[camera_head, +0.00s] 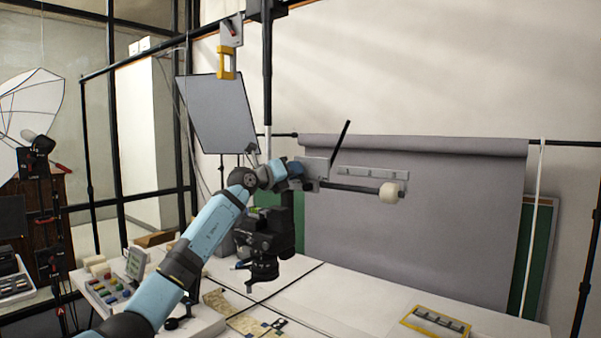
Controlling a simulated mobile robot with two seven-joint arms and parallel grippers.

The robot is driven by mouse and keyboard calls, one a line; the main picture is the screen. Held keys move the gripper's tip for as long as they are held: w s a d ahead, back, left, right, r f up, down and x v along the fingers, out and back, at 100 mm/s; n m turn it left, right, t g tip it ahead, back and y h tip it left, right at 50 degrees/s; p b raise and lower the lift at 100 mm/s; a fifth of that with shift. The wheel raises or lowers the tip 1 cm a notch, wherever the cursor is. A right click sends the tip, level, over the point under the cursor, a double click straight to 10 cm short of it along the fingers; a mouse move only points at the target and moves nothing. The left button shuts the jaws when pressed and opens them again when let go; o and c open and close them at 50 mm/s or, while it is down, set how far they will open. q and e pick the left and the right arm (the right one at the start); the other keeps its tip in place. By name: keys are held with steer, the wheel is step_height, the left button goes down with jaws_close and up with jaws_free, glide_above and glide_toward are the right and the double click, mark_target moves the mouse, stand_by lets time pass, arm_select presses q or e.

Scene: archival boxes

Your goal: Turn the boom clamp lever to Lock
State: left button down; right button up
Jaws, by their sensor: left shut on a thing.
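My left arm comes up from the lower left, and its gripper (297,171) is at the camera column, beside a grey clamp plate (316,167). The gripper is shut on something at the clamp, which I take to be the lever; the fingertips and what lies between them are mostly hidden. A thin black bar (341,143) stands tilted up to the right from the clamp. A dark horizontal bar (350,188) runs right to a cream cylinder (389,193). A grey plate with small marks (372,172) is behind it; I cannot read it. My right gripper is out of view.
A black camera (264,240) hangs below the clamp over the white table (350,290). A yellow-framed tray (436,325) lies at the front right. A control box with coloured buttons (112,292) is at the left. A grey backdrop (415,220) hangs behind. The table's middle is mostly clear.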

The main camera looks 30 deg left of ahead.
arm_select(q)
steer(key=shift+f, duration=0.1)
stand_by(0.3)
steer(key=c, duration=1.4)
jaws_free()
steer(key=shift+a, duration=0.1)
steer(key=shift+s, duration=0.1)
steer(key=b+v, duration=0.4)
steer(key=v, duration=0.9)
steer(key=shift+s, duration=0.4)
